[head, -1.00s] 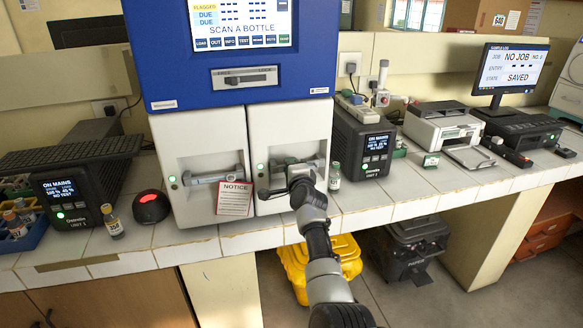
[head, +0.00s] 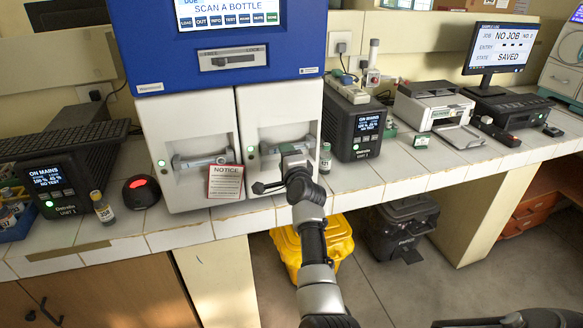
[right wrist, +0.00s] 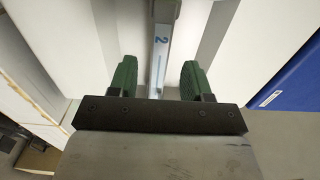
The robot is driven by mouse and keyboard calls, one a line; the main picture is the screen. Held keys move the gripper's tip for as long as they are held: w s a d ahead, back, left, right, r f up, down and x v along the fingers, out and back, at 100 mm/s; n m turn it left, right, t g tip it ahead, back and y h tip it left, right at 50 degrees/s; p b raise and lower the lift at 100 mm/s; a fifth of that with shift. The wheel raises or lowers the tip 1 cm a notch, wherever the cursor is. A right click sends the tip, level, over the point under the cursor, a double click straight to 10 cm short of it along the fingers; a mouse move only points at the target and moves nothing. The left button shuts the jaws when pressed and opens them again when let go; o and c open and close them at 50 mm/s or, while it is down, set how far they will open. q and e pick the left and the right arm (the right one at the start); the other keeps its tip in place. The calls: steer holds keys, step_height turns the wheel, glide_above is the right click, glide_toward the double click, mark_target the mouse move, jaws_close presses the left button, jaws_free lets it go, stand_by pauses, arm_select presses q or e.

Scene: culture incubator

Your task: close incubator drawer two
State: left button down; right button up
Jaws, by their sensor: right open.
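The incubator (head: 225,85) has a blue top and two white drawer fronts side by side. Drawer two (head: 260,104) is the right one; a "2" label shows on its handle (right wrist: 161,48) in the right wrist view. Its front looks about level with drawer one (head: 188,117); I cannot tell whether a small gap remains. My right gripper (head: 276,175) is at the drawer two handle and partly hides it. In the right wrist view, the green fingers (right wrist: 160,80) are open on either side of the labelled strip, apart from it.
A small bottle (head: 325,158) and a dark unit (head: 355,128) stand just right of the gripper. A red-lit dome (head: 141,191) is at the left.

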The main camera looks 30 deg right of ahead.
steer(key=v, duration=0.5)
steer(key=shift+s, duration=0.2)
stand_by(0.3)
steer(key=s+a+f+n+g+y, duration=0.1)
steer(key=s+a+f+n+g, duration=0.15)
steer(key=f, duration=0.75)
steer(key=s+a+f+n+g+y, duration=0.1)
steer(key=s+a+f+n+g, duration=0.2)
steer(key=f, duration=0.7)
steer(key=s+a+f+n+g+y, duration=0.15)
steer(key=a+f+n, duration=0.25)
steer(key=f, duration=0.6)
steer(key=s+a+f+n+g, duration=0.35)
steer(key=s+f+n, duration=0.25)
steer(key=s+f, duration=1.2)
steer(key=s+f+n+g, duration=0.3)
steer(key=s+f+n, duration=0.1)
steer(key=s, duration=1.1)
steer(key=s+d+f+n+g, duration=0.1)
steer(key=s+f+n+g, duration=0.2)
steer(key=s, duration=1.3)
step_height(320, 180, down, 3)
steer(key=shift+f+n, duration=0.2)
steer(key=shift+n, duration=0.15)
